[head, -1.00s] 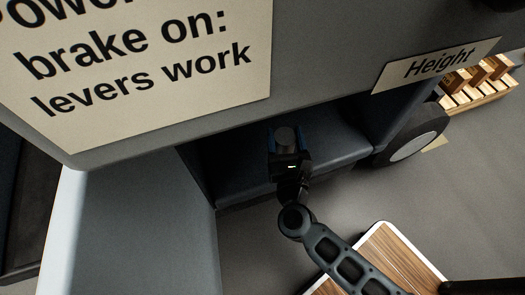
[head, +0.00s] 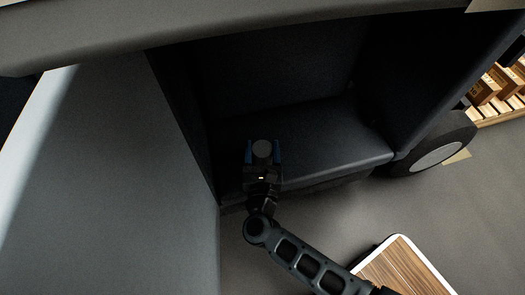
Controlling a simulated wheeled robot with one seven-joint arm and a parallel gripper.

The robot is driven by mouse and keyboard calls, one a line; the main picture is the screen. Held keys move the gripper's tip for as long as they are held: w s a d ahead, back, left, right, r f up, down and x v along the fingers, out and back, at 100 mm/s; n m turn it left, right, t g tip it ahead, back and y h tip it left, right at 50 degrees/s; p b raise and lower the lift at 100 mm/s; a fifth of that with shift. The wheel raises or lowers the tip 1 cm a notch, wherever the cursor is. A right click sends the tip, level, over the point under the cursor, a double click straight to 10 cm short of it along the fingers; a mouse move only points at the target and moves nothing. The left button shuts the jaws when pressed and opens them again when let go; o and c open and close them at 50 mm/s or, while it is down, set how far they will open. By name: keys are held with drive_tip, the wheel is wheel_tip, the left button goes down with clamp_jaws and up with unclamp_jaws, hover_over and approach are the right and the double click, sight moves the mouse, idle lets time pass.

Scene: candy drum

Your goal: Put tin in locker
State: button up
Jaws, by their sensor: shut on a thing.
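My gripper (head: 263,152) is in the lower middle of the head view, its blue-sided fingers shut on a grey round tin (head: 262,149). The tin's round end shows between the two fingers. The locker (head: 300,125) is a dark, open-fronted compartment with a padded-looking floor. The gripper and tin appear at its opening, over the front left part of the floor. I cannot tell whether the tin touches the floor. The locker's inner back is in deep shadow.
A grey side panel (head: 120,190) stands left of the opening, and a dark wall (head: 425,70) bounds it on the right. A black wheel (head: 435,145) is at the right. A wood-topped surface (head: 405,270) is at the lower right. Wooden blocks (head: 495,90) stand far right.

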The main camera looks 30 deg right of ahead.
drive_tip(key=shift+f, duration=0.15)
drive_tip(key=o, duration=1.2)
drive_tip(key=shift+r, duration=0.25)
drive_tip(key=shift+s+a, duration=0.15)
drive_tip(key=shift+s, duration=0.15)
drive_tip(key=p+v, duration=0.2)
drive_tip(key=v, duration=0.9)
drive_tip(key=shift+s+a, duration=0.1)
drive_tip(key=shift+s, duration=0.1)
